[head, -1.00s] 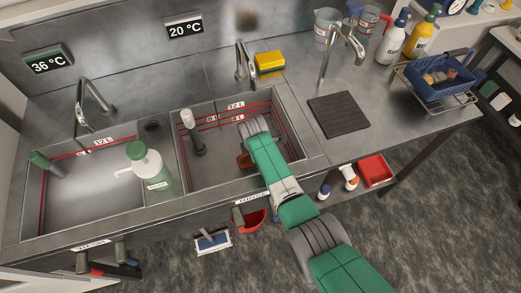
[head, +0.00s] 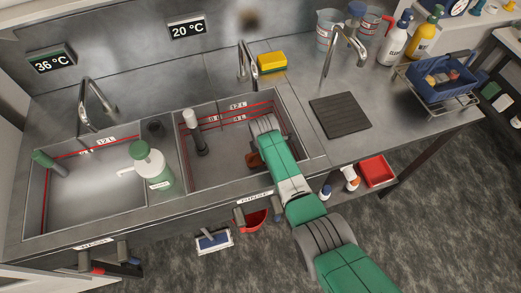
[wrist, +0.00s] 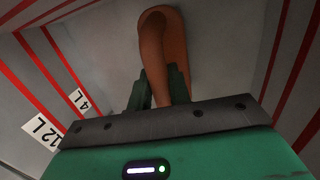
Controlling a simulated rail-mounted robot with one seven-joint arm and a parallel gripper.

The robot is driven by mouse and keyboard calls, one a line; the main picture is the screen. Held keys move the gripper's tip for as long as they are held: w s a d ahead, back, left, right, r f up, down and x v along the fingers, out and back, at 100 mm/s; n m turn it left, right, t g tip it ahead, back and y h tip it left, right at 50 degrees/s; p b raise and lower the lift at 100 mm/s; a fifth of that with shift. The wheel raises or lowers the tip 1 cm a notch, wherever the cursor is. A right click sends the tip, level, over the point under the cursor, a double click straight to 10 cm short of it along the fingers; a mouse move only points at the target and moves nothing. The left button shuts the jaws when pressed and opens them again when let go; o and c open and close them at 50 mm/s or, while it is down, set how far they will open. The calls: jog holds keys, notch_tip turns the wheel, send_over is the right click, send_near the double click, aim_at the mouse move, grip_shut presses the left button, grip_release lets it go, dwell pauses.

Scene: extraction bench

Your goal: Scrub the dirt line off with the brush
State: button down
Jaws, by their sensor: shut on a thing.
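My gripper (wrist: 158,88) is shut on a brown-orange thing, seemingly the brush (wrist: 165,45), whose curved handle runs up between the dark green fingers in the wrist view. In the head view my gripper reaches down into the right sink basin (head: 208,178), and a brown bit of the brush (head: 254,160) shows just left of it. The brush's bristles are hidden, and I cannot tell whether it touches the basin. Red level lines marked 12 L and 4 L run along the basin walls. I cannot make out a separate dirt line in either view.
A white-topped standpipe (head: 194,130) stands in the right basin, left of my gripper. The left basin (head: 85,200) has a green-topped pipe (head: 45,160). A green-capped bottle (head: 153,168) stands near the divider. A tap (head: 246,62) and yellow sponge (head: 272,63) are behind.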

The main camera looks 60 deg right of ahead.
jog(key=shift+s+d, duration=0.5)
jog(key=shift+s, duration=0.15)
jog(key=shift+w+a+r, duration=0.1)
jog(key=shift+w+a, duration=0.05)
jog(key=shift+w, duration=0.05)
jog(key=shift+w+a+r, duration=0.1)
jog(key=shift+w+a, duration=0.45)
jog(key=shift+w+a+f, duration=0.2)
jog(key=shift+w+a, duration=0.8)
jog(key=shift+w, duration=0.15)
jog(key=w+d+p+v, duration=0.1)
jog(key=d+p+v, duration=0.1)
jog(key=p+v, duration=0.8)
jog(key=w+d+r+p+v, duration=0.1)
jog(key=d+p+v, duration=0.1)
jog(key=p+v, duration=0.8)
jog(key=shift+s+d+r+p, duration=0.25)
jog(key=shift+r+p, duration=0.1)
jog(key=shift+r, duration=0.5)
